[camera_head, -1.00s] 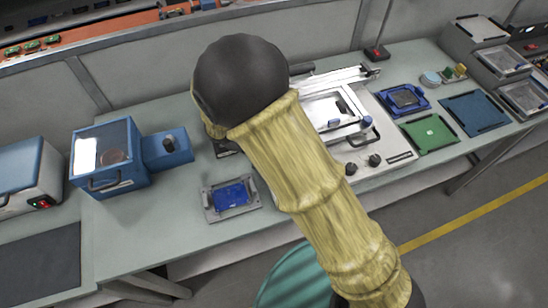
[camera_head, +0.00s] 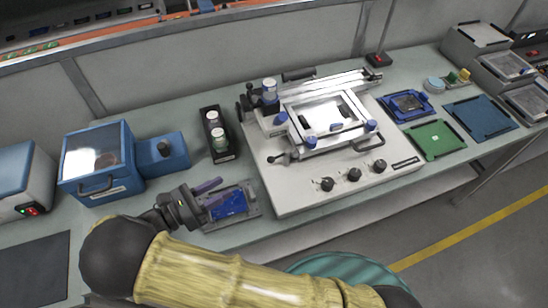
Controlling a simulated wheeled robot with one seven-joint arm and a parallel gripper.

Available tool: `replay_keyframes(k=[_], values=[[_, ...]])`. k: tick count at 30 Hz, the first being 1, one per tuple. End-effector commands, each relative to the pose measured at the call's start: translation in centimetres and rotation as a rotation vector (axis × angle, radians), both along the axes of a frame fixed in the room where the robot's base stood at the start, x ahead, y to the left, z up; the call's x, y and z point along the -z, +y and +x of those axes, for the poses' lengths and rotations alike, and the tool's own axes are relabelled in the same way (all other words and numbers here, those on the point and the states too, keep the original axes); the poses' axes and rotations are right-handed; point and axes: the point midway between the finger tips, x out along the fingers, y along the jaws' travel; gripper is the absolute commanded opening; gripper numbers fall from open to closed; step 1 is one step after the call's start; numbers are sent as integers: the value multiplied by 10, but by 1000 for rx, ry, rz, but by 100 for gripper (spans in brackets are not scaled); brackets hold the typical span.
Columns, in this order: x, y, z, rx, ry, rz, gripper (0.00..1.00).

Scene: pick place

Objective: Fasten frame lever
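The frame (camera_head: 356,109) is a silvery rectangle mounted on the white machine (camera_head: 264,173) in the middle of the bench. Small blue parts sit at its corners, and a dark-knobbed lever (camera_head: 279,158) sticks out at its front left. I cannot tell whether this is the frame lever or whether it is fastened.
A black holder with jars (camera_head: 217,139) stands left of the machine. A blue box with a window (camera_head: 97,162) is farther left. A green board (camera_head: 436,139), a blue fixture (camera_head: 406,104) and a blue mat (camera_head: 481,115) lie right. Clear bench lies behind the jars.

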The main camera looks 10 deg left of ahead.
Motion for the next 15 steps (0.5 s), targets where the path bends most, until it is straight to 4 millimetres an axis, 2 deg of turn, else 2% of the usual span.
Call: replay_keyframes(k=[8, 15], values=[[-2, -17, 18, 5, -1, -1, 38], [-2, -47, 48, 4, 0, -1, 38]])
